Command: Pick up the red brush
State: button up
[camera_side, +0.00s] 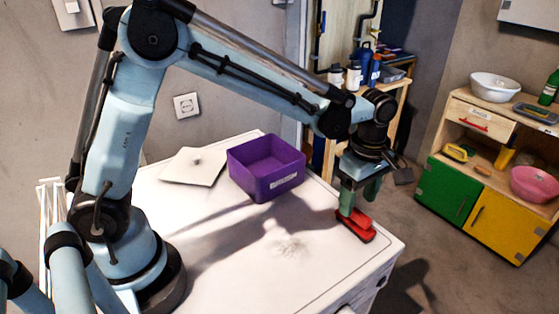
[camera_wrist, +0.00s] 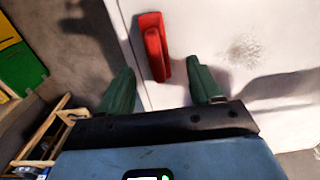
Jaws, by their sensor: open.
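The red brush (camera_side: 358,226) lies on the white top near its right edge in the side view. It also shows in the wrist view (camera_wrist: 153,45), lying lengthwise ahead of the fingers. My gripper (camera_side: 358,203) hangs above the brush, pointing down, with a green finger partly overlapping it in the side view. In the wrist view, my gripper's (camera_wrist: 160,84) two green fingers are spread apart, with the brush's near end between their tips in the picture. Nothing is held. Whether a finger touches the brush cannot be told.
A purple box (camera_side: 266,183) stands at the back of the white top (camera_side: 235,270), beside a pale square lid (camera_side: 193,167). A patch of grey dust (camera_side: 290,248) lies left of the brush. A cabinet (camera_side: 485,205) with bowls stands at the right, across the floor.

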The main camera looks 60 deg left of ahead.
aim_at(358, 210)
jog(key=shift+w+d+f, duration=0.1)
jog(key=shift+f, duration=1.3)
jog(key=shift+w+f, duration=0.1)
jog(key=shift+f, duration=1.3)
grip_shut()
jog(key=shift+r, duration=0.15)
jog(key=shift+r, duration=0.6)
notch_tip(358, 210, up, 3)
jog(key=shift+f, duration=0.15)
jog(key=s+d+r, duration=0.7)
jog(key=s+d, duration=0.1)
jog(key=shift+s, duration=0.25)
